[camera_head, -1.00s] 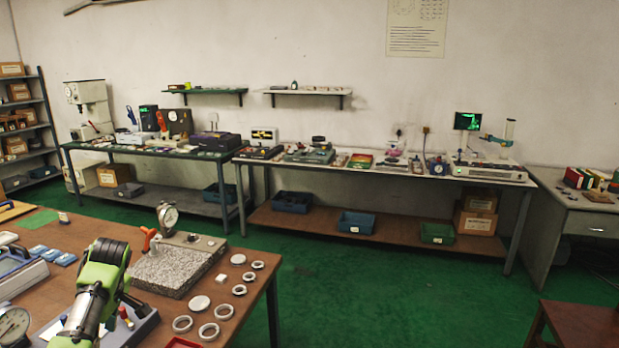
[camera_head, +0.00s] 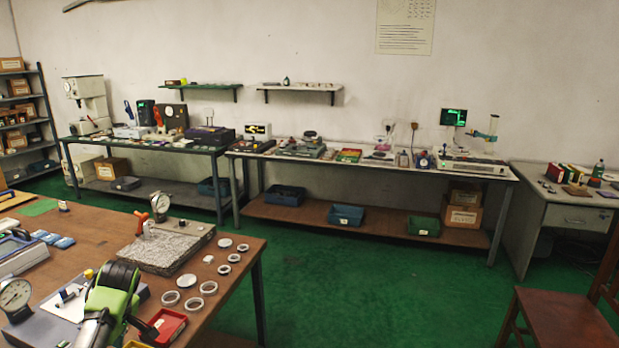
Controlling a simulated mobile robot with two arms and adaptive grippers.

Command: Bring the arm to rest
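One of my arms (camera_head: 115,290), green and black, rises from the bottom left edge in front of the wooden table (camera_head: 225,300). Its bent joint shows over the table's near part, beside a red tray (camera_head: 166,325). No fingertips can be made out on it, and I cannot tell where its gripper is. My other arm and its gripper do not show. Several metal bearing rings (camera_head: 208,287) lie on the table to the right of the arm. A granite block (camera_head: 160,250) with a dial gauge (camera_head: 159,205) stands behind it.
A round gauge (camera_head: 15,295) stands at the left edge. A wooden chair (camera_head: 560,318) is at the bottom right. Two long benches (camera_head: 375,168) with instruments line the wall, and a grey desk (camera_head: 565,210) is at the right. The green floor (camera_head: 370,295) between is clear.

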